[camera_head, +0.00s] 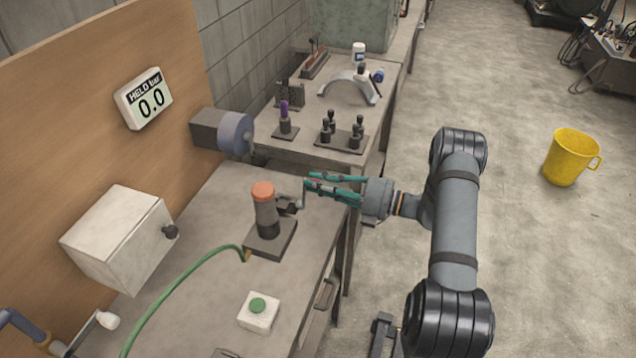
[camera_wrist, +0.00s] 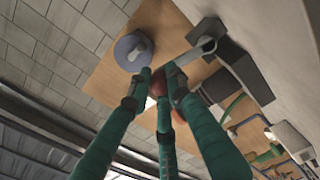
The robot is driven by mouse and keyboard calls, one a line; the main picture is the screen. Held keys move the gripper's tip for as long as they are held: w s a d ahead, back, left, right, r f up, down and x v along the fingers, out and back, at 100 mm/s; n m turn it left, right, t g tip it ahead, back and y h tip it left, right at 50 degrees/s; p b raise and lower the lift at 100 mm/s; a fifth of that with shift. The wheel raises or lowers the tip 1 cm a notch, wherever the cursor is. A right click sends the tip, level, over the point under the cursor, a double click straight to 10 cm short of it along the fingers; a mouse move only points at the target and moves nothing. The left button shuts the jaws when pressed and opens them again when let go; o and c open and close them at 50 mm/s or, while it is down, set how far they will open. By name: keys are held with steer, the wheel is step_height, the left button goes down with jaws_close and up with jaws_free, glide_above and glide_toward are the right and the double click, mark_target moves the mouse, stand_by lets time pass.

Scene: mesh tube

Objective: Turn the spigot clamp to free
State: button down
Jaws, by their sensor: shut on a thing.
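The spigot (camera_head: 267,214) is an upright grey cylinder with an orange cap on a dark square base on the bench. Its clamp has a dark block (camera_head: 287,204) on the right side and a thin grey lever (camera_head: 304,196). In the wrist view the lever (camera_wrist: 196,51) runs from a dark joint to my fingers. My gripper (camera_head: 309,184) has teal fingers and comes in from the right, beside the spigot. In the wrist view its fingertips (camera_wrist: 160,82) are shut on the lever's end, partly hiding it. The orange cap is partly hidden behind the fingers there.
A wall display (camera_head: 147,98) reads "HELD bar 0.0". A green hose (camera_head: 180,277) runs from the spigot base. A white box with a green button (camera_head: 259,311) stands in front. A white cabinet (camera_head: 118,237) and a round grey drum (camera_head: 235,133) are at the panel.

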steer(key=c, duration=1.6)
jaws_free()
steer(key=shift+d, duration=0.1)
steer(key=v, duration=1.2)
steer(key=x, duration=1.2)
